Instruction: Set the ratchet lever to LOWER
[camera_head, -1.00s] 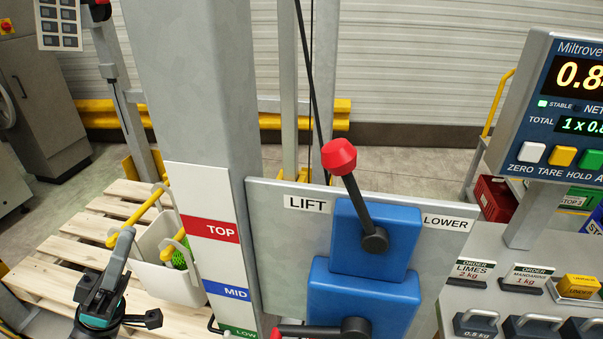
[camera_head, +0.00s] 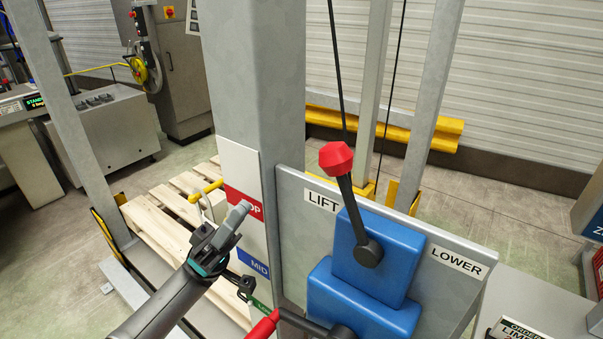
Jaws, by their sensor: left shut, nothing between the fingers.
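The ratchet lever (camera_head: 345,195) is a black rod with a red knob (camera_head: 336,158) on a blue housing (camera_head: 385,255). It leans up and to the left, towards the LIFT label (camera_head: 321,201); the LOWER label (camera_head: 458,263) is at the right of the grey panel (camera_head: 310,240). My left gripper (camera_head: 240,212) is shut and empty. It appears left of the lever, in front of the TOP and MID level strip, apart from the knob. A second red-handled lever (camera_head: 265,325) shows at the bottom edge, partly cut off. My right gripper is not in view.
A grey column (camera_head: 250,90) stands left of the panel. A wooden pallet (camera_head: 165,215) lies behind my left arm, with a bin mostly hidden. The floor right of the frame posts is clear.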

